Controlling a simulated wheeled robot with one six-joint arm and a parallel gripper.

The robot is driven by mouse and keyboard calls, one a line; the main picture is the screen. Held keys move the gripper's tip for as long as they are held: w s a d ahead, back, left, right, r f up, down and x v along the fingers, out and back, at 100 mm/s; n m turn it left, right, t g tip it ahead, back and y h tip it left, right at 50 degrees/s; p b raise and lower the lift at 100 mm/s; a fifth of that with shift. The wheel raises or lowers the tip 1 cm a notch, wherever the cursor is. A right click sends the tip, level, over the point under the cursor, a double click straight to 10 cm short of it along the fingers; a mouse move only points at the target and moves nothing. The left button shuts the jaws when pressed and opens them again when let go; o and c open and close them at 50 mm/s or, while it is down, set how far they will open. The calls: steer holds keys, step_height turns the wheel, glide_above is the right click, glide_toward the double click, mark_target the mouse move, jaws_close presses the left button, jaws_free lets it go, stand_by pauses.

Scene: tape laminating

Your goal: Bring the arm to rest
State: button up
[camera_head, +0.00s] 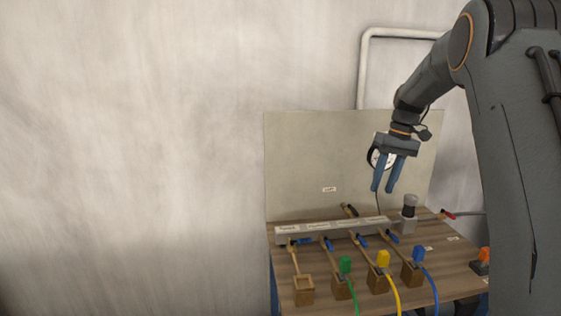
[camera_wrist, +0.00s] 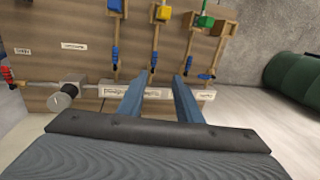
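My gripper (camera_head: 386,188) hangs from my arm above the back of the workbench, fingers pointing down. In the wrist view my gripper (camera_wrist: 163,80) shows two blue fingers spread apart with nothing between them. It is open and empty, clear of the things below it. A long grey bar with labels (camera_head: 320,231) lies along the back of the bench under it and also shows in the wrist view (camera_wrist: 203,95).
Green (camera_head: 345,265), yellow (camera_head: 383,259) and blue (camera_head: 418,254) plugs sit on wooden blocks in front.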

steer(key=s+a+f+b, duration=0.3)
steer(key=s+f, duration=0.4)
steer(key=s, duration=0.4)
steer(key=s+a+f+m+h+b, duration=0.1)
steer(key=s+a+f+b, duration=0.2)
steer(key=s+f, duration=0.4)
steer(key=s+a+f+m+t+h+b, duration=0.1)
steer(key=s+a+f+b, duration=0.3)
steer(key=s, duration=1)
step_height(320, 180, down, 3)
steer(key=shift+s+a+f, duration=0.2)
steer(key=shift+s+a, duration=0.1)
steer(key=shift+a, duration=0.45)
